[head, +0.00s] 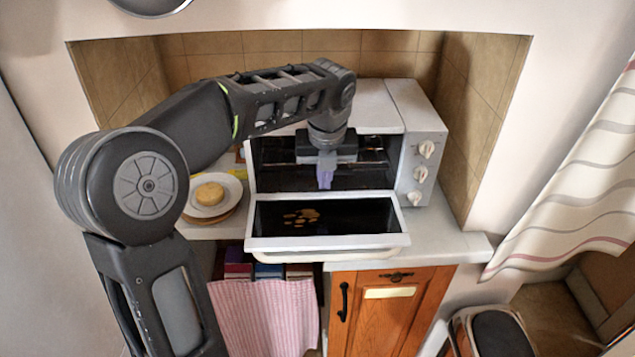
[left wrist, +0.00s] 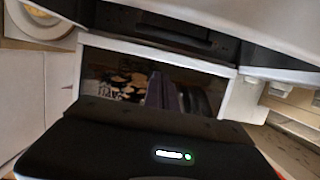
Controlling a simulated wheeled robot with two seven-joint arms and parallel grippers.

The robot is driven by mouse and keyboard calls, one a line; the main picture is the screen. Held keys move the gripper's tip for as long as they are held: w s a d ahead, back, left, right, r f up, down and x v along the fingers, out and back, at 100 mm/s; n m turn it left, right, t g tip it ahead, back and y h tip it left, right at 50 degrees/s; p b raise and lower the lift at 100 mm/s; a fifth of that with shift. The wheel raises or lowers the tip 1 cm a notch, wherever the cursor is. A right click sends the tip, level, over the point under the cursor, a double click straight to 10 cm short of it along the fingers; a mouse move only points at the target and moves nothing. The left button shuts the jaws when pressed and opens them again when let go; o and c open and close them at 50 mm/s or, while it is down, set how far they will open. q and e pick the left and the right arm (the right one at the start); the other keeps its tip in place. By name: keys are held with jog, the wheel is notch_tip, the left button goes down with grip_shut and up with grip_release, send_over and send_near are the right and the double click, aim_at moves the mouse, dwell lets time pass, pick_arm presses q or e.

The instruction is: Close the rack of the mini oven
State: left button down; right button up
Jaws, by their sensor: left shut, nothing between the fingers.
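The white mini oven (head: 421,125) stands in the tiled alcove with its door (head: 330,243) folded down open towards me. The dark cavity shows behind the door, with parts of a wire rack (head: 374,158) inside. My left gripper (head: 325,180) reaches down at the oven's mouth, in front of the cavity and above the open door. Its purple fingers are shut with nothing between them. In the left wrist view the fingers (left wrist: 160,92) show over the dark door glass. Whether they touch the rack I cannot tell; my arm hides part of the oven top. My right gripper is not in view.
A plate with a round bun (head: 209,194) stands on the counter left of the oven. Oven knobs (head: 421,174) are on the right panel. Below are a pink towel (head: 265,315) and a wooden cabinet (head: 390,310). A striped curtain (head: 570,205) hangs at right.

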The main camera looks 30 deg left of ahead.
pick_arm(q)
jog(key=w+v, duration=0.1)
jog(key=v, duration=0.5)
jog(key=shift+d, duration=0.25)
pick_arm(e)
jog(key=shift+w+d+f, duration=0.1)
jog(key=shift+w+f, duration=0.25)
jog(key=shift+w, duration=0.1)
pick_arm(q)
jog(key=shift+s+r, duration=0.15)
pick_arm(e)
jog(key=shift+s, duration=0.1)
